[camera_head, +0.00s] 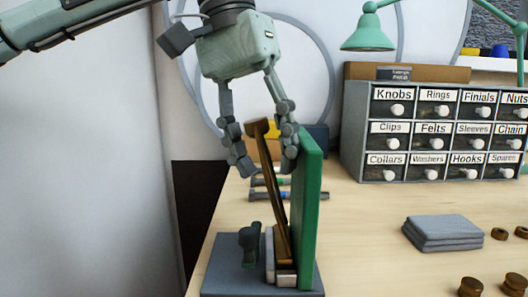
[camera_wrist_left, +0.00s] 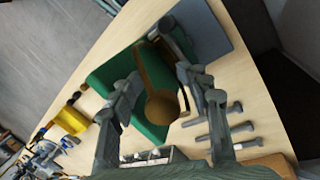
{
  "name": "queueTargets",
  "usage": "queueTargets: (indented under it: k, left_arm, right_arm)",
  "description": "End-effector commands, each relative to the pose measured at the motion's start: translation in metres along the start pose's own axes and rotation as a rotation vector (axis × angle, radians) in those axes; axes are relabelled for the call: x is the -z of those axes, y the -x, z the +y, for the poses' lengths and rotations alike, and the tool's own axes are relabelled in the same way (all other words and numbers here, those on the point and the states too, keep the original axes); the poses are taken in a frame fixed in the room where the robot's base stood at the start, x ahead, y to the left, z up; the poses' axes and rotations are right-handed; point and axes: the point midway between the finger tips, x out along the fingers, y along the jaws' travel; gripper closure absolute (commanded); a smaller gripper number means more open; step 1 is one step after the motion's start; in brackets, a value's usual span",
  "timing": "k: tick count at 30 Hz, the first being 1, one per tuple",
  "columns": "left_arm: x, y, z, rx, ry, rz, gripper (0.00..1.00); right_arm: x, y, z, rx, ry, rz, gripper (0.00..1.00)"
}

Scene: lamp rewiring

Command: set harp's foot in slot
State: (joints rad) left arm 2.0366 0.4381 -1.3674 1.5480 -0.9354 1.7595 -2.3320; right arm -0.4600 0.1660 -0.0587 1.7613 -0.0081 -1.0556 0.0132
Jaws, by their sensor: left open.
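A brown bar with a wider cap, which looks like the harp (camera_head: 274,190), stands tilted against a green upright panel (camera_head: 308,205). Its lower end meets small pale blocks (camera_head: 286,280) on a grey base plate (camera_head: 225,281); whether its foot is in a slot I cannot tell. My left gripper (camera_head: 266,163) is open, with its fingers on either side of the bar's upper part. In the left wrist view, the round cap (camera_wrist_left: 162,107) shows between the open fingers (camera_wrist_left: 162,82). No clear grip on it shows. My right gripper is not in view.
A dark clamp-like part (camera_head: 249,241) stands on the base plate. Dark tools (camera_head: 310,195) lie behind the panel. A labelled drawer cabinet (camera_head: 435,130) stands at the back right. A folded grey cloth (camera_head: 443,233) and brown round pieces (camera_head: 471,286) lie at right. Bare table lies between.

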Motion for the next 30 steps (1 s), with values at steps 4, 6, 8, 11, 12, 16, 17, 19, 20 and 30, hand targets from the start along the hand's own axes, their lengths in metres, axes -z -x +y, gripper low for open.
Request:
queueTargets:
  k: [4, 6, 8, 11, 12, 16, 17, 19, 20, 30]
  left_arm:
    - [0.0, 0.005, 0.0, 0.0, 0.0, 0.001, 0.54]
    - [0.001, 0.012, 0.001, -0.001, 0.0, 0.002, 0.54]
    - [0.001, 0.021, 0.001, -0.001, 0.0, 0.002, 0.54]
    - [0.001, 0.037, 0.001, -0.002, 0.001, 0.003, 0.54]
    - [0.001, 0.044, 0.001, -0.001, 0.001, 0.003, 0.54]
    - [0.001, 0.062, 0.001, -0.002, 0.0, 0.002, 0.54]
    - [0.001, 0.066, 0.001, -0.001, 0.0, 0.002, 0.54]
    - [0.001, 0.072, 0.001, -0.001, 0.0, 0.002, 0.54]
    - [0.001, 0.074, 0.001, -0.001, 0.0, 0.001, 0.54]
    - [0.0, 0.081, 0.001, 0.0, -0.001, 0.0, 0.54]
  right_arm:
    - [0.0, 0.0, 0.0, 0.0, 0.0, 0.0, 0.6]
    - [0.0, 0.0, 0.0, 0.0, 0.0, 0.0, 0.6]
    - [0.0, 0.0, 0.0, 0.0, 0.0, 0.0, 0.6]
    - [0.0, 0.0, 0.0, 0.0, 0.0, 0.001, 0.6]
    - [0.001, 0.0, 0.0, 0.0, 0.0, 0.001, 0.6]
    - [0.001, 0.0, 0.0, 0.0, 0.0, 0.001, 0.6]
    - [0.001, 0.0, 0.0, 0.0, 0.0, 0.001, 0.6]
    - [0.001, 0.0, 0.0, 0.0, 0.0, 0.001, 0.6]
    - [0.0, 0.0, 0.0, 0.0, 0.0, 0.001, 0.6]
    - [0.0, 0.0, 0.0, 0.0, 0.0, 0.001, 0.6]
